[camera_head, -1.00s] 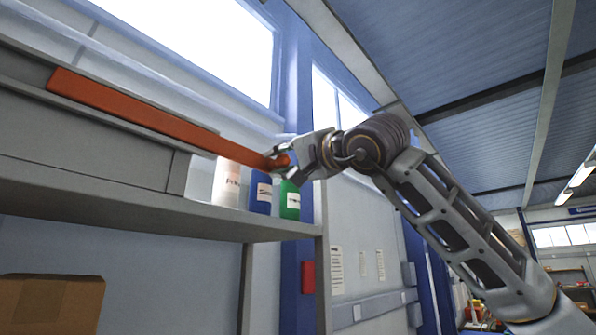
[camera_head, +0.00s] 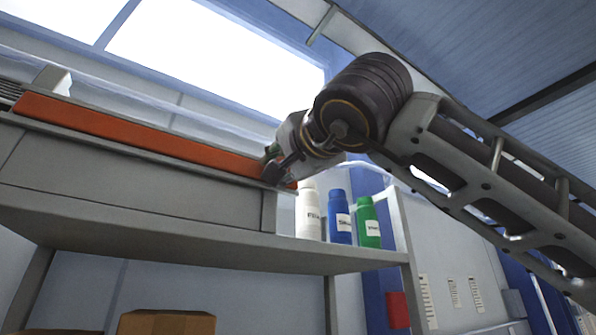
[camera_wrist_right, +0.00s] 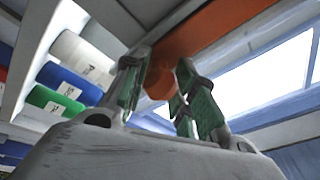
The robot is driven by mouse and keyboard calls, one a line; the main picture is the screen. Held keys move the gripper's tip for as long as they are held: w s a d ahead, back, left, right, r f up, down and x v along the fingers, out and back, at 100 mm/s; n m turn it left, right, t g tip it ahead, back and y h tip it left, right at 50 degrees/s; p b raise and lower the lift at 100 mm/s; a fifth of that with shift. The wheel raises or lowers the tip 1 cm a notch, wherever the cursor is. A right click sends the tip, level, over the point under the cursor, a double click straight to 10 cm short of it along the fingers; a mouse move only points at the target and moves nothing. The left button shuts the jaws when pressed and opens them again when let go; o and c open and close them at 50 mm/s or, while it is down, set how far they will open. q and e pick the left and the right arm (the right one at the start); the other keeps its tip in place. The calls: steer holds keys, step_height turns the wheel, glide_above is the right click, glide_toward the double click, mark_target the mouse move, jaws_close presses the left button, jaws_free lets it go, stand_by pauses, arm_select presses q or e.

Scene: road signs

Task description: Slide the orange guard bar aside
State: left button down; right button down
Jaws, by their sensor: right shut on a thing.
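The orange guard bar (camera_head: 140,136) lies along the top front of a grey box on the shelf. Its right end is close to the box's right end. My right gripper (camera_head: 281,166) is at that end, shut on the bar; the arm partly hides the grip. In the right wrist view the bar (camera_wrist_right: 215,28) runs away to the upper right, its rounded end between the two green-padded fingers of the gripper (camera_wrist_right: 160,82). My left gripper is not in view.
A white bottle (camera_head: 308,212), a blue bottle (camera_head: 340,218) and a green bottle (camera_head: 367,222) stand on the grey shelf (camera_head: 200,246), right of the grey box (camera_head: 130,190). The bar does not cross in front of them. Cardboard boxes (camera_head: 165,322) sit below.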

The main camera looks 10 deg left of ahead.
steer(key=shift+s+a+f, duration=0.1)
steer(key=shift+a, duration=0.05)
steer(key=c, duration=1.6)
jaws_free()
steer(key=o, duration=0.5)
steer(key=shift+s+a, duration=0.1)
steer(key=shift+d, duration=0.2)
steer(key=shift+s+d, duration=0.3)
steer(key=shift+s, duration=0.35)
steer(key=v, duration=1)
steer(key=shift+s+f, duration=0.15)
steer(key=shift+f, duration=0.05)
